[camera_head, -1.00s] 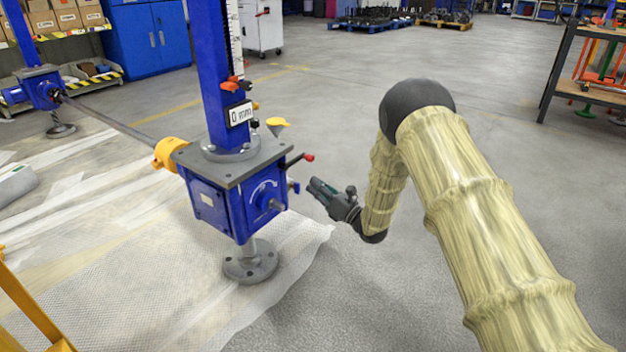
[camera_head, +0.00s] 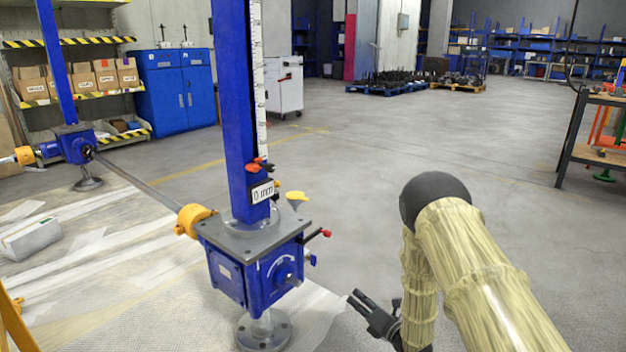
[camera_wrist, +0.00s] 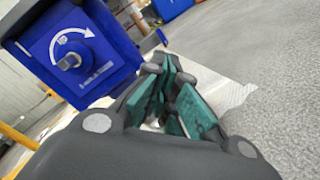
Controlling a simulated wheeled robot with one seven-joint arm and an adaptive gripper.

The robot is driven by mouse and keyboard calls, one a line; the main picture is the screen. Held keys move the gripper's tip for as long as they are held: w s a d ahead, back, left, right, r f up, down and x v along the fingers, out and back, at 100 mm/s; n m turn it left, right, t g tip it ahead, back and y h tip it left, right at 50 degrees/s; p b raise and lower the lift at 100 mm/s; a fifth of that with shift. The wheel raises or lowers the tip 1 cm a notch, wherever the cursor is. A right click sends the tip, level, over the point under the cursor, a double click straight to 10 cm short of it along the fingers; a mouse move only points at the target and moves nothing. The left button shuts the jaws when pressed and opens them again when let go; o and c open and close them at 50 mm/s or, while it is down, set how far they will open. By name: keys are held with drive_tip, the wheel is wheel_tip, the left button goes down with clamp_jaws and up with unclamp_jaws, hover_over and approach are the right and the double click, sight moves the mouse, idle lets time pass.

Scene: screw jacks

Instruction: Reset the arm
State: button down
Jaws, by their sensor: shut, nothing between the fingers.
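My gripper (camera_head: 357,299) is at the lower middle of the head view, to the right of the near screw jack and apart from it. In the wrist view its green-padded fingers (camera_wrist: 172,95) are together with nothing between them. My arm, in a pale wrinkled cover, comes in from the lower right and bends down at a dark elbow. The near screw jack (camera_head: 228,277) has a blue gearbox, a tall blue column and a "0 mm" display (camera_head: 262,191). Its blue face with a white curved arrow (camera_wrist: 75,50) fills the upper left of the wrist view.
A shaft (camera_head: 140,182) with a yellow coupling (camera_head: 194,219) links the near jack to a far jack (camera_head: 72,145). A white sheet (camera_head: 110,285) covers the floor at left. A workbench (camera_head: 592,155) stands at far right. The grey floor between is clear.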

drive_tip(key=s+d+f+m+g+h+p, duration=0.1)
drive_tip(key=s+d+f+m+g+h, duration=0.2)
drive_tip(key=s+m, duration=0.35)
drive_tip(key=s+d+f+m+g+h+p, duration=0.1)
drive_tip(key=s+f+m+h+p, duration=0.1)
drive_tip(key=s+f+m, duration=0.5)
drive_tip(key=s+d+f+m+g+h+p, duration=0.1)
drive_tip(key=s+d+f+m+g+h, duration=0.15)
drive_tip(key=s+m, duration=0.45)
drive_tip(key=s+r+m+g+h+p, duration=0.15)
drive_tip(key=s+m+g, duration=0.4)
drive_tip(key=s, duration=1.15)
drive_tip(key=s+r+m+g+h+p, duration=0.1)
drive_tip(key=s+r+m+g+p, duration=0.15)
drive_tip(key=s+m, duration=0.95)
drive_tip(key=s+r+n+p, duration=0.2)
drive_tip(key=r+p, duration=1.6)
drive_tip(key=p, duration=0.1)
drive_tip(key=s+r+n+p, duration=0.2)
drive_tip(key=r+p, duration=1.7)
drive_tip(key=shift+d, duration=0.35)
drive_tip(key=shift+g, duration=0.25)
